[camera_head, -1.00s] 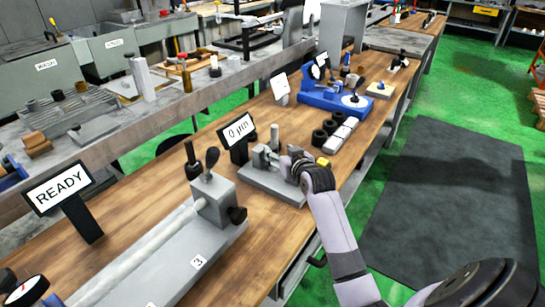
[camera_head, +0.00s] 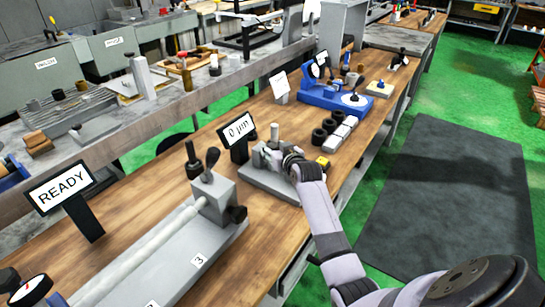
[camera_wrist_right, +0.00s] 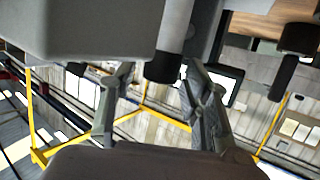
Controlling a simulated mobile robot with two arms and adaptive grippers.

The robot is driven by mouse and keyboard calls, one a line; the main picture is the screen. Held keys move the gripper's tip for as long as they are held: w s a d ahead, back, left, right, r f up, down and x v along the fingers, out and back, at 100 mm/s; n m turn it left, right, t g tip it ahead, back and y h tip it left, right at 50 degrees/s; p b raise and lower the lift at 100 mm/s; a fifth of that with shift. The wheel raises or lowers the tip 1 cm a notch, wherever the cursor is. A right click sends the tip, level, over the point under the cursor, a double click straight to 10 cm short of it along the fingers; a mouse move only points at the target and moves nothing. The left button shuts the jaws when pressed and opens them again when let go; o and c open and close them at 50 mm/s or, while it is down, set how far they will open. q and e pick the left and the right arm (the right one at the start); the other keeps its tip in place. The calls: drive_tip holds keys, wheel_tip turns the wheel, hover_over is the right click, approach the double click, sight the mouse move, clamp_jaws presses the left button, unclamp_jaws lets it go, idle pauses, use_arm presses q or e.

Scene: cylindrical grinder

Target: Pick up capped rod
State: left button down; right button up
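My right gripper (camera_head: 276,157) is at the grey fixture (camera_head: 252,182) on the wooden bench, beside its upright post, low over the base. In the right wrist view a grey rod (camera_wrist_right: 177,28) with a black cap (camera_wrist_right: 163,67) shows between my right gripper's two fingers (camera_wrist_right: 160,90). The fingers stand apart, with visible gaps on both sides of the cap. The rod's other end is out of that view. In the head view I cannot make out the capped rod clearly; my gripper and wrist cover part of the fixture. My left gripper is not in view.
A display reading 0 µm (camera_head: 238,130) stands behind the fixture. A long grey machine (camera_head: 170,255) with a lever is to its left, with a READY sign (camera_head: 62,188).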

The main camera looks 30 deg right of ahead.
clamp_jaws()
idle(0.3)
drive_tip(key=shift+r, duration=0.1)
idle(0.4)
